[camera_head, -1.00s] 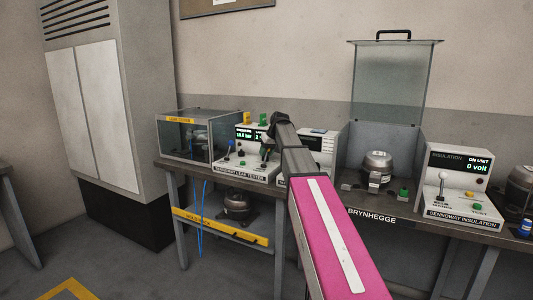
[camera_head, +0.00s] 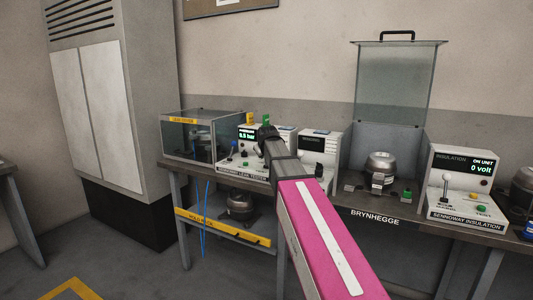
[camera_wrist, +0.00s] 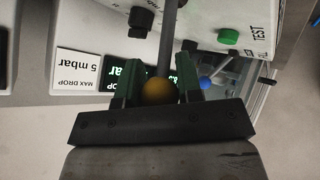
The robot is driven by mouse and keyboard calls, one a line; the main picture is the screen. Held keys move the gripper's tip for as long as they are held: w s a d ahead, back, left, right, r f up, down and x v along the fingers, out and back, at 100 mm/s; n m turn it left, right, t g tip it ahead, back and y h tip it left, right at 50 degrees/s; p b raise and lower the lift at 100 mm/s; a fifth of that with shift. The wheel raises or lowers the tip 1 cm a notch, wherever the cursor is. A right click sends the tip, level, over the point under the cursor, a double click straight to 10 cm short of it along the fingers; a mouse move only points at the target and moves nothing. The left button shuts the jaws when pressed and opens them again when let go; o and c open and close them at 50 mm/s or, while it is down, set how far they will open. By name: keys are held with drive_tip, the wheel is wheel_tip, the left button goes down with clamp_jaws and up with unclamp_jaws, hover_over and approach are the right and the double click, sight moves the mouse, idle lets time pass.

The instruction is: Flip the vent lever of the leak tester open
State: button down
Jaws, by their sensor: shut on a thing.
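The leak tester (camera_head: 236,165) is a white console on the bench, labelled along its front edge, with a lit green display reading about 0.5 bar. In the wrist view my gripper (camera_wrist: 158,88) has its green fingers shut on the yellow ball knob (camera_wrist: 158,91) of a dark lever rod (camera_wrist: 167,45). In the head view my gripper (camera_head: 266,138) is over the right part of the tester, and the held lever is hidden behind it. A blue-knobbed lever (camera_head: 233,144) stands to the left, apart from my gripper.
A clear test box (camera_head: 189,138) stands left of the tester. A green test button (camera_wrist: 229,36) shows on the panel in the wrist view. To the right are another white unit (camera_head: 319,147), an open glass hood (camera_head: 391,85), a compressor (camera_head: 380,168) and the insulation tester (camera_head: 466,185).

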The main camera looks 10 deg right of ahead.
drive_tip(key=shift+s+a+f+n+t+h, duration=0.2)
drive_tip(key=shift+s+a+n+t+h, duration=0.25)
drive_tip(key=shift+t, duration=0.35)
drive_tip(key=shift+s+a+f+n+t+h, duration=0.15)
drive_tip(key=shift+s+a+t+h, duration=0.1)
drive_tip(key=shift+s+t, duration=0.45)
drive_tip(key=shift+w, duration=0.1)
drive_tip(key=c, duration=0.8)
unclamp_jaws()
drive_tip(key=v, duration=1)
drive_tip(key=shift+s+a, duration=0.1)
drive_tip(key=shift+s, duration=0.3)
